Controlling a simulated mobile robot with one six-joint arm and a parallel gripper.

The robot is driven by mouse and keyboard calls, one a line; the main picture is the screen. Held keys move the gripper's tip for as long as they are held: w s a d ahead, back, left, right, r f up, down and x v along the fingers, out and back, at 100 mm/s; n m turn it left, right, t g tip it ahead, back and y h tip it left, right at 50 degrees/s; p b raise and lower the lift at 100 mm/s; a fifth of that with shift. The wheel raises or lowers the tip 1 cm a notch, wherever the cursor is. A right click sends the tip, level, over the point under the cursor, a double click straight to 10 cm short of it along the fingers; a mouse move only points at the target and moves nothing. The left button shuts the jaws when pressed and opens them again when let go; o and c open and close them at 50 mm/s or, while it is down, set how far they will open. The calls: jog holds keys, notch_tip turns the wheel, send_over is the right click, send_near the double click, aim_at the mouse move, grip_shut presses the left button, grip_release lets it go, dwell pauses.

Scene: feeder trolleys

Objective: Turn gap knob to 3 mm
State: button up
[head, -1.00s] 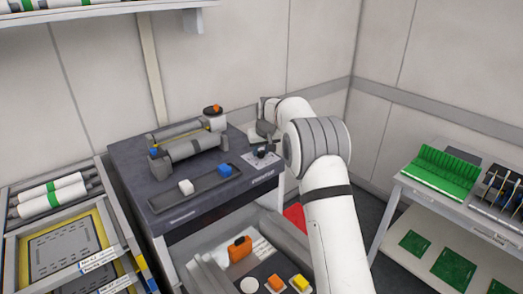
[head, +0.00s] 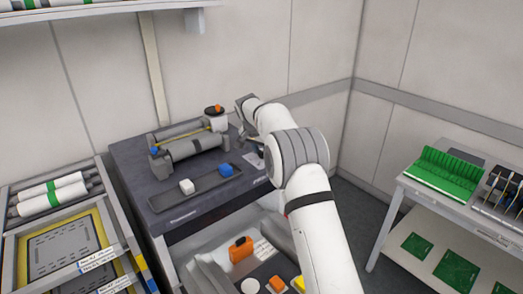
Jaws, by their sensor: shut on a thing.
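A dark machine top (head: 143,170) carries two grey rollers (head: 192,148). The gap knob is on the small dial plate (head: 252,159) at the right front of the top; the knob is hidden at the fingers and arm. My gripper (head: 244,136) comes down there from above and is shut on the gap knob. The contact is small and partly covered by my forearm. The dial's marks and the gap reading are too small to tell.
A right trolley (head: 400,182) holds green boards.

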jog(key=shift+a+m+h, duration=0.1)
jog(key=shift+m+h, duration=0.2)
jog(key=shift+m, duration=0.7)
jog(key=shift+g, duration=0.3)
jog(key=o, duration=1)
jog(key=shift+c, duration=0.2)
jog(key=b+v, duration=0.1)
jog(key=v, duration=0.7)
